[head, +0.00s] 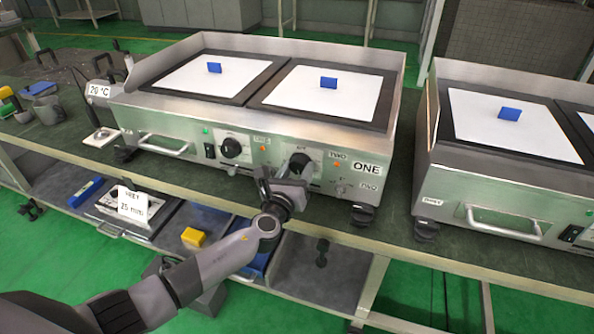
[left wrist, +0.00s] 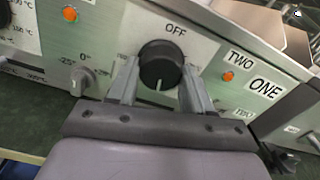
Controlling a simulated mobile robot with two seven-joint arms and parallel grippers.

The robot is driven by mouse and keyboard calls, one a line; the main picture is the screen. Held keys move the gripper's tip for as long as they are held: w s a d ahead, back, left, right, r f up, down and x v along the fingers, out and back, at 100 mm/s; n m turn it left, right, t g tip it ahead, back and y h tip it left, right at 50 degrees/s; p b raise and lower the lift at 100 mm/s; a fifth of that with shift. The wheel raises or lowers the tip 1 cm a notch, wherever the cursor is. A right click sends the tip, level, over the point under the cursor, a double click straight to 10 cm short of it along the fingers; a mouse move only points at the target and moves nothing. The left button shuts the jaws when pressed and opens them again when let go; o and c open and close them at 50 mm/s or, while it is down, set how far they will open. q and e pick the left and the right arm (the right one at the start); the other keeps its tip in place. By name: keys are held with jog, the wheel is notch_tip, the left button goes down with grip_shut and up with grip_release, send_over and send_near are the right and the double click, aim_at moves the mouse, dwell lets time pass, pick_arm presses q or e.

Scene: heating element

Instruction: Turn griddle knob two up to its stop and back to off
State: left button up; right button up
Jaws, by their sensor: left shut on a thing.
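The griddle (head: 250,112) labelled ONE has two plates, each with a white sheet and a blue block. Its black knob two (head: 302,160) is beside the TWO label on the front panel. In the left wrist view, knob two (left wrist: 160,66) sits under the OFF label (left wrist: 175,28), and its white mark points down, away from OFF. My left gripper (head: 288,178) reaches the knob from the front. Its fingers (left wrist: 162,84) are shut on the knob's two sides. In the head view the gripper partly hides the panel below the knob. My right gripper is not in view.
Knob one (head: 232,148) is left of knob two. Orange lamps (head: 337,168) and a small lower knob (left wrist: 82,80) are near. A second griddle (head: 520,150) stands at right. A shelf below holds a yellow block (head: 193,237) and a 25 min sign (head: 132,204).

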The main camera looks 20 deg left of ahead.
pick_arm(q)
jog(key=o, duration=1)
jog(key=shift+s, duration=0.1)
jog(key=s+p, duration=0.1)
jog(key=s, duration=0.6)
jog(key=shift+a+p, duration=0.15)
jog(key=shift+p, duration=0.2)
